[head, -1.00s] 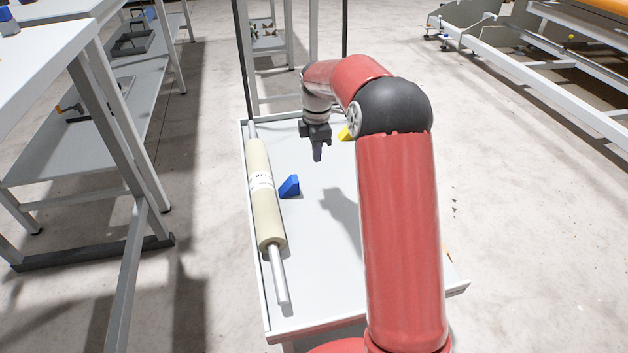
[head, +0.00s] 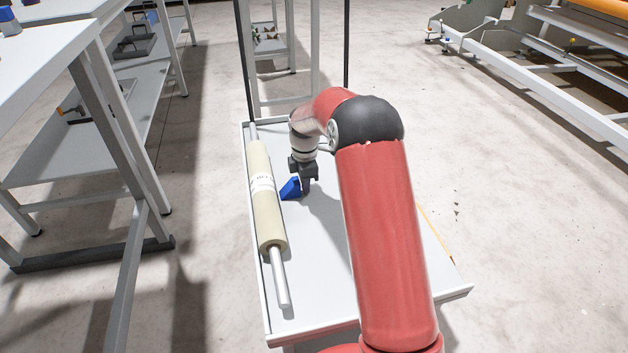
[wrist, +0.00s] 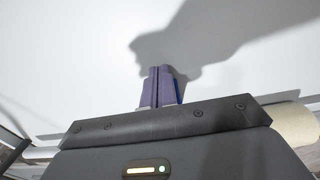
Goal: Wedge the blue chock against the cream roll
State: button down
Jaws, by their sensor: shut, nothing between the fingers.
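The cream roll (head: 266,215) lies along the left side of the grey table on a pale rod, with a printed white band. The blue chock (head: 289,189) sits on the table just right of the roll. I cannot tell whether they touch. My gripper (head: 305,190) points down, shut and empty, right beside the chock on its right side. In the wrist view the purple fingertips (wrist: 158,86) are together, with a sliver of the blue chock (wrist: 178,90) showing behind them. The end of the cream roll (wrist: 297,122) shows at the right there.
The table has a low raised rim (head: 262,290). Its surface right of the roll and in front of my gripper is clear. A thin yellow strip (head: 436,234) lies along the table's right side. A grey workbench (head: 95,120) stands to the left.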

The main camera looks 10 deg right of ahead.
aim_at(294, 181)
jog(key=shift+a, duration=0.1)
jog(key=shift+a, duration=1.7)
jog(key=shift+d+p, duration=0.1)
jog(key=shift+p, duration=0.2)
